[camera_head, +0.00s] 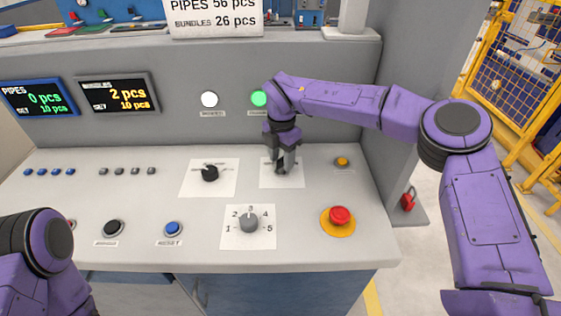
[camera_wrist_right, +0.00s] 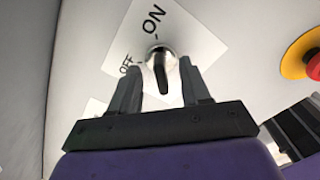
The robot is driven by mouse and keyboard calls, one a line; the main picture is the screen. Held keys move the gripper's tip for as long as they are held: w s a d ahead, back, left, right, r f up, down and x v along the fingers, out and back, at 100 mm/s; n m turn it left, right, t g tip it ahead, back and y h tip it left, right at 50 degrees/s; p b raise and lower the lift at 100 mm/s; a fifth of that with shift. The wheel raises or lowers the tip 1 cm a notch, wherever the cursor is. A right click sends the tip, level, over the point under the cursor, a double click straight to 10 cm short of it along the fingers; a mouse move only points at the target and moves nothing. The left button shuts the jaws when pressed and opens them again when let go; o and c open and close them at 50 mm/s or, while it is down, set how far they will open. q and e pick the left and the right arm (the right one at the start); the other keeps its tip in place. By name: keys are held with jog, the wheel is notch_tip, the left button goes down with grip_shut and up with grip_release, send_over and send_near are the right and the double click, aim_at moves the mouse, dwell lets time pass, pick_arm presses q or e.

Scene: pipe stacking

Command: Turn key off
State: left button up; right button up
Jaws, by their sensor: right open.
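The key switch (camera_wrist_right: 161,68) is a dark key in a round silver lock on a white plate (camera_wrist_right: 190,30) marked ON and OFF. In the wrist view its long side runs roughly up and down the picture, and I cannot tell which mark it is set to. My right gripper (camera_wrist_right: 158,66) is open, with one finger on each side of the key and visible gaps to it. In the head view the right gripper (camera_head: 283,162) points down over the plate (camera_head: 267,181) and hides the key. My left gripper is out of view; only part of my left arm shows.
A red emergency button (camera_head: 340,215) sits to the right, below a small yellow button (camera_head: 342,162). A black selector knob (camera_head: 210,173) is left of the gripper, and a numbered dial (camera_head: 249,222) is below it. The green lamp (camera_head: 259,97) behind is lit.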

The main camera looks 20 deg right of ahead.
jog(key=shift+w+f+b, duration=0.1)
jog(key=shift+f+b, duration=0.4)
jog(key=shift+f, duration=0.4)
jog(key=shift+r, duration=0.15)
grip_shut()
